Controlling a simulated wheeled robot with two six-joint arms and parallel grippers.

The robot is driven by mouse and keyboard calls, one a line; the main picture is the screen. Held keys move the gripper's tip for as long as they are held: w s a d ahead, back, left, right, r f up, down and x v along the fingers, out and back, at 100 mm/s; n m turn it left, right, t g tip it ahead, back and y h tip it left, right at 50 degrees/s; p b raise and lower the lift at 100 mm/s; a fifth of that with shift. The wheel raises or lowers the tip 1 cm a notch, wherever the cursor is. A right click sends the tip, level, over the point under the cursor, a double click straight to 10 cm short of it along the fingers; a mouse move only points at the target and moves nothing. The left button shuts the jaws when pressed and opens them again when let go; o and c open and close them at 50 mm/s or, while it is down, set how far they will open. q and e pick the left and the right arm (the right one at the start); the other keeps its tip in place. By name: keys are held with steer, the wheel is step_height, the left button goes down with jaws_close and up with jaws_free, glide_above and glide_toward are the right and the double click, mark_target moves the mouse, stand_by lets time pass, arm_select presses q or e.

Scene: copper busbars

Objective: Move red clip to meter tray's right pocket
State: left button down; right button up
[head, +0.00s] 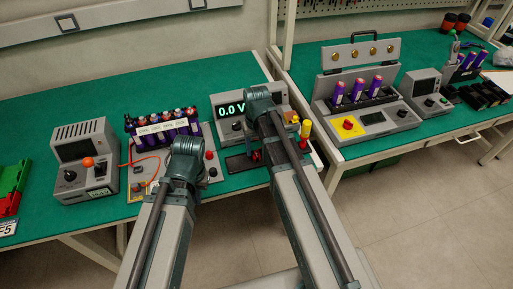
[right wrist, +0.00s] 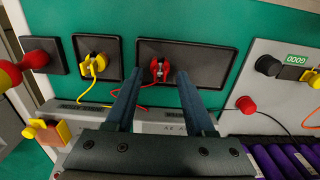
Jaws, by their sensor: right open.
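The red clip (right wrist: 160,70), with a red lead, lies in the wide black pocket of the meter tray in the right wrist view. It also shows small in the head view (head: 256,155). My right gripper (right wrist: 160,97) is open and empty, its two fingers pointing at the red clip, one to each side in the picture. A yellow clip (right wrist: 97,66) lies in the middle pocket. The small end pocket (right wrist: 46,50), at left in the wrist view, looks empty. My left gripper (head: 187,160) is over the board by the battery pack; its fingers are hidden.
The meter (head: 233,108) reads 0.0 V behind the tray. A red-and-yellow post (head: 304,130) stands by the tray's end. The battery pack (head: 165,133) and a grey box with an orange knob (head: 85,160) are to the left. A second bench holds another tester (head: 365,115).

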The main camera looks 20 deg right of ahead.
mark_target(257, 152)
step_height(257, 152, up, 12)
steer(key=p, duration=1.1)
arm_select(q)
step_height(257, 152, up, 12)
steer(key=shift+f, duration=0.2)
arm_select(e)
steer(key=s+a+n+h, duration=0.1)
steer(key=s+a+n, duration=0.2)
steer(key=s+a, duration=0.7)
steer(key=s, duration=0.4)
steer(key=shift+s+a, duration=0.15)
steer(key=shift+a, duration=0.1)
arm_select(q)
steer(key=c, duration=1.5)
jaws_free()
steer(key=shift+c, duration=0.2)
arm_select(e)
steer(key=shift+f, duration=0.1)
